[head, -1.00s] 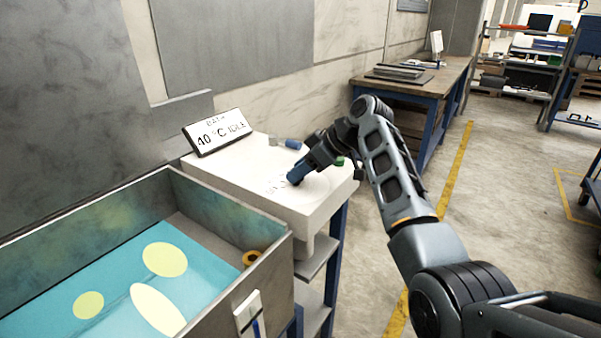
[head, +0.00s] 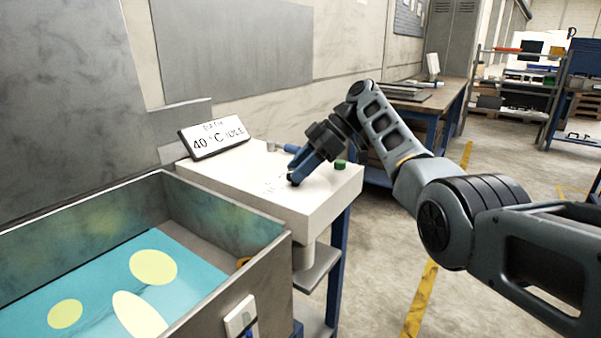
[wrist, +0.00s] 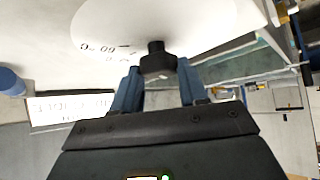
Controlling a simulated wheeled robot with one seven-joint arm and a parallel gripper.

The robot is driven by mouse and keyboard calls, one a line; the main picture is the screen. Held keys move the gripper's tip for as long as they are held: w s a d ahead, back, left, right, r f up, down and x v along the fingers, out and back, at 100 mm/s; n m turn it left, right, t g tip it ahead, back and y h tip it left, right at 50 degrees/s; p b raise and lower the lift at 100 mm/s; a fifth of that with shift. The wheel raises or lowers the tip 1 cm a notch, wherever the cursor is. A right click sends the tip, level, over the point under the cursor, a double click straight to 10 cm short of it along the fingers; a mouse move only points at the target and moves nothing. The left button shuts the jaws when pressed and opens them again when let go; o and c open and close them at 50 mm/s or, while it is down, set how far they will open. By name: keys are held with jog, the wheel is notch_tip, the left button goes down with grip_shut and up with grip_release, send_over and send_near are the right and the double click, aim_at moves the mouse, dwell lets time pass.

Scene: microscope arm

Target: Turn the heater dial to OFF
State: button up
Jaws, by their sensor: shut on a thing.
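The heater dial is a small dark knob (wrist: 157,60) on a round white plate with printed marks, seen in the wrist view. My gripper (wrist: 157,68) has its two blue fingers on either side of the knob and is shut on it. In the head view my gripper (head: 294,180) reaches down at a slant to the top of the white bath unit (head: 325,205), and its fingers mostly hide the dial. The printed marks beside the dial are too small to read. The sign (head: 214,137) behind reads "BATH 40 °C IDLE".
An open grey tank (head: 230,205) with a blue floor stands in front at left. A workbench (head: 440,95) is further back.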

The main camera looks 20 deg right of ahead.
dwell(0.3)
jog(key=o, duration=1.1)
jog(key=shift+c, duration=0.2)
jog(key=v, duration=0.7)
jog(key=shift+d+r, duration=0.3)
jog(key=shift+r, duration=0.05)
